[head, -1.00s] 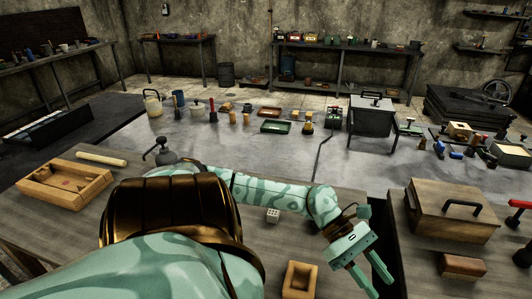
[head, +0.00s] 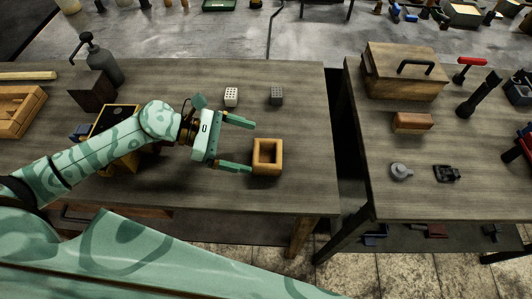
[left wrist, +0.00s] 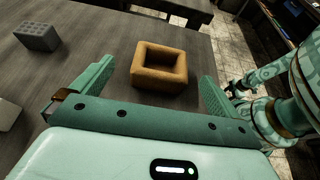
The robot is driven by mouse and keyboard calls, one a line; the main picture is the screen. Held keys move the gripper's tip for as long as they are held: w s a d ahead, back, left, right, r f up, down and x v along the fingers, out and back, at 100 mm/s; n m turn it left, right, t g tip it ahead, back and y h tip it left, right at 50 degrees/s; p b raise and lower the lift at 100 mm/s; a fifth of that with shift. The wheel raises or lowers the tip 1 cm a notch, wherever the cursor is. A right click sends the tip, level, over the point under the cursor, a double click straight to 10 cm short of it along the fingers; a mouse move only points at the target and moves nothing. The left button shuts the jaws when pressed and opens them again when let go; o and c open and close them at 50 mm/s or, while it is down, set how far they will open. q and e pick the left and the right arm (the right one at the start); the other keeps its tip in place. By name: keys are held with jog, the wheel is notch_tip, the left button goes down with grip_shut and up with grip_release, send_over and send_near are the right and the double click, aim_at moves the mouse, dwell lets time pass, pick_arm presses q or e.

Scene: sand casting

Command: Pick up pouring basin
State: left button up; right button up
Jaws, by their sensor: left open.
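The pouring basin, which I take to be the square orange-tan wooden block with a square hollow (head: 267,157), stands upright on the grey wooden table, near its right end. My left gripper (head: 249,147) is open and empty, just left of the block, its two fingers pointing at it. In the left wrist view the block (left wrist: 161,66) lies ahead, between the lines of the spread fingers, with no contact that I can make out.
A white perforated block (head: 231,96) and a grey one (head: 277,95) lie behind the gripper. A gap separates this table from the right table, which holds a wooden toolbox (head: 404,78). A dark bottle (head: 103,62) stands at the left. The table around the hollow block is clear.

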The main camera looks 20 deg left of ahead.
aim_at(268, 158)
pick_arm(q)
jog(key=x, duration=0.6)
jog(key=shift+s+d+f, duration=0.1)
jog(key=shift+d, duration=0.2)
jog(key=c, duration=1.1)
jog(key=shift+c, duration=0.2)
